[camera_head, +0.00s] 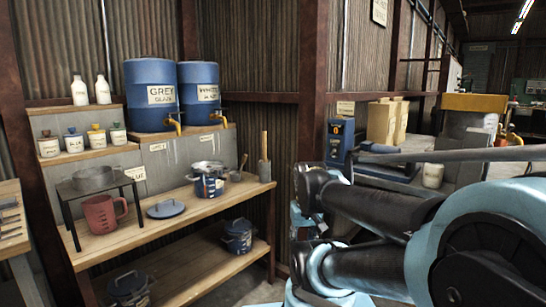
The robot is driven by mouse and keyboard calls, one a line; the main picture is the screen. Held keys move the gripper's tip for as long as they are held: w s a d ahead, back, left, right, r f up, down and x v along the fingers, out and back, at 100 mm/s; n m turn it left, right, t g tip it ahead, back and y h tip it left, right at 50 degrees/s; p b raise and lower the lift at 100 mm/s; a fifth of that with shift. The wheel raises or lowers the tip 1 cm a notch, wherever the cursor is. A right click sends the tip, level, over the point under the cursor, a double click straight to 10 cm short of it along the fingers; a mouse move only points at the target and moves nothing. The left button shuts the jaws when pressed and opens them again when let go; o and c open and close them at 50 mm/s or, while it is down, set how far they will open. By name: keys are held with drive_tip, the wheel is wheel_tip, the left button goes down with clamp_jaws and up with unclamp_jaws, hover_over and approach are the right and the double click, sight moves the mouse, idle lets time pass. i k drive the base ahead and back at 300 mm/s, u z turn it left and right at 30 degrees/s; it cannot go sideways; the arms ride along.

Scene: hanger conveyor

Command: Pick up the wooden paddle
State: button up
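A wooden paddle (264,146) stands upright in a grey cup-like holder (264,172) at the right end of the wooden bench top. Only its upper, light-brown part shows; its lower end is hidden in the holder. My arm, black and light blue, fills the lower right of the view. A dark mechanism at its left end, right of the paddle and apart from it, may be my gripper (312,192). Its fingers cannot be made out clearly, and nothing shows held there.
The bench (150,218) bears a blue-and-white pot (208,184), a red jug (100,214), a blue lid (166,209) and a small ladle pot (236,175). Blue glaze barrels (150,95) stand behind. A rusty post (311,90) rises right of the paddle. Floor shows below right.

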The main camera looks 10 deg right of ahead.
sight(264, 133)
drive_tip(key=z, duration=0.15)
drive_tip(key=i, duration=1)
drive_tip(key=u, duration=0.3)
